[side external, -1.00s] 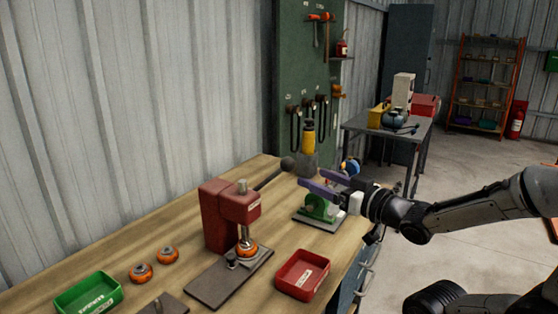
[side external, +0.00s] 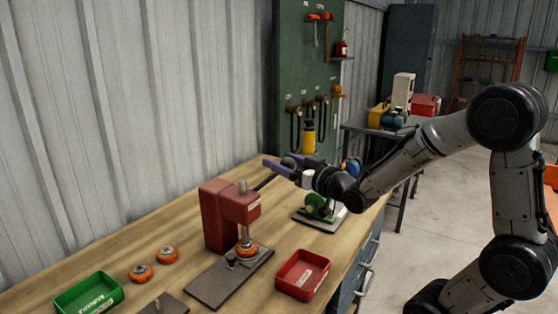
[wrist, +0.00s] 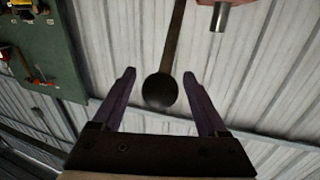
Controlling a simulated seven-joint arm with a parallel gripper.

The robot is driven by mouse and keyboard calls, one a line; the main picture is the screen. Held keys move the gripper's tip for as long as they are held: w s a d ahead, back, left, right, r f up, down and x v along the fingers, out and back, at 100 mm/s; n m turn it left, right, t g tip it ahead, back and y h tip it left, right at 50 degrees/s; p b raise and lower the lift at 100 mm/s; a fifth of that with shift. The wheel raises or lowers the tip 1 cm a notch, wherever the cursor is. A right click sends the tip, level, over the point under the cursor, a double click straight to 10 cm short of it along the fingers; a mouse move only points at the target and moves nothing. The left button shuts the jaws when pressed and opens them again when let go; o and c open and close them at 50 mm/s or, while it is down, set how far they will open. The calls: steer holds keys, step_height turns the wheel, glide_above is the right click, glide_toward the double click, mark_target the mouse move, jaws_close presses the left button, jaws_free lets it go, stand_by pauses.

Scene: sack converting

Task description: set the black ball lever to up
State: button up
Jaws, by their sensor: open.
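The black ball lever is a dark rod with a round black ball (wrist: 160,90) at its end. In the side external view the rod (side external: 264,183) slants up and right from the red press (side external: 218,222), and my gripper partly hides the ball. My gripper (side external: 277,160) is at the ball end of the lever. In the wrist view my gripper (wrist: 159,76) is open, with its two purple fingers on either side of the ball and a visible gap on each side. I cannot tell the ball's exact depth between the fingers.
The wooden bench (side external: 150,245) holds a green tray (side external: 88,294), a red tray (side external: 302,275), two orange-ringed parts (side external: 154,262) and a green device (side external: 318,207). A yellow-topped bottle (side external: 308,138) stands behind my gripper. A corrugated wall (side external: 130,100) runs behind the bench.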

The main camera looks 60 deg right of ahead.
steer(key=shift+x, duration=0.8)
steer(key=shift+c, duration=0.2)
jaws_close()
stand_by(0.8)
